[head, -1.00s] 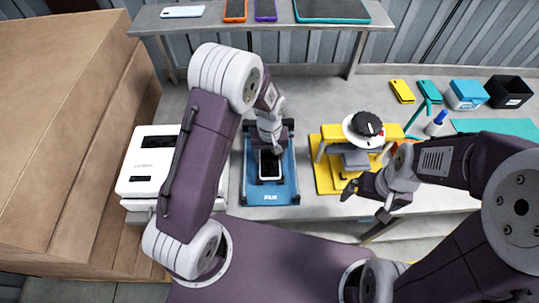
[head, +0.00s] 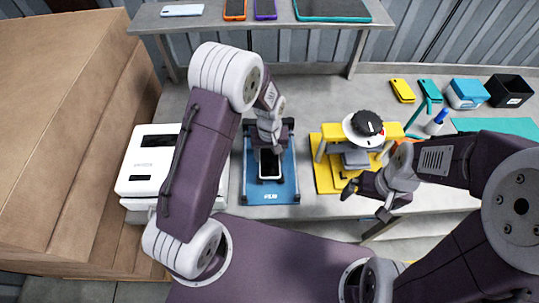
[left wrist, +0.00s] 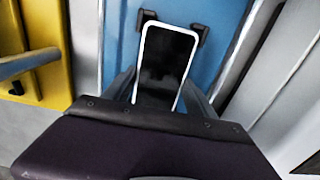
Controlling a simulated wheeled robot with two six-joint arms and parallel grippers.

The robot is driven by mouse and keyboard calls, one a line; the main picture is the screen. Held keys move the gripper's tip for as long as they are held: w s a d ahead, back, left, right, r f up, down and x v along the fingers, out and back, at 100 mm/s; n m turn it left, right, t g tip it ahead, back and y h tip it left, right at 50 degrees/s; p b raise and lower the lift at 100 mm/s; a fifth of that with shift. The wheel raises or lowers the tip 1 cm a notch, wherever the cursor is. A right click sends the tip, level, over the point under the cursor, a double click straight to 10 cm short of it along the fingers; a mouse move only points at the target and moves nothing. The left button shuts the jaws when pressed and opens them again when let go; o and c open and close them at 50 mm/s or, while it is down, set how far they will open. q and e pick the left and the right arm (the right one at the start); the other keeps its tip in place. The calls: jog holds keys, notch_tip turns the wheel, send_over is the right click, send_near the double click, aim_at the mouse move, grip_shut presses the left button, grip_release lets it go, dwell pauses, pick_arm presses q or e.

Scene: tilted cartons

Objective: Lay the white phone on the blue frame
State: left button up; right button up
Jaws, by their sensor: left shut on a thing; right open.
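The white phone (head: 270,164) has a dark screen facing up and a white rim. It is over the blue frame (head: 286,190), roughly lined up with it. My left gripper (head: 269,150) is shut on the phone from above. In the left wrist view the phone (left wrist: 166,62) sits between the two fingers (left wrist: 160,98), its far end by the black corner stops of the blue frame (left wrist: 219,55). I cannot tell whether the phone touches the frame. My right gripper (head: 363,203) is open and empty, in front of the yellow stand.
A white machine (head: 148,165) stands left of the frame, and a yellow stand (head: 327,180) with a black knob stands right. The back shelf (head: 215,22) holds a pale phone (head: 182,10) and other devices. A blue box (head: 467,94) and black bin (head: 509,91) are at right.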

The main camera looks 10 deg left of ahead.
pick_arm(q)
jog(key=o, duration=1.7)
jog(key=shift+c, duration=0.2)
notch_tip(320, 180, up, 9)
jog(key=shift+b, duration=0.35)
jog(key=shift+s, duration=0.1)
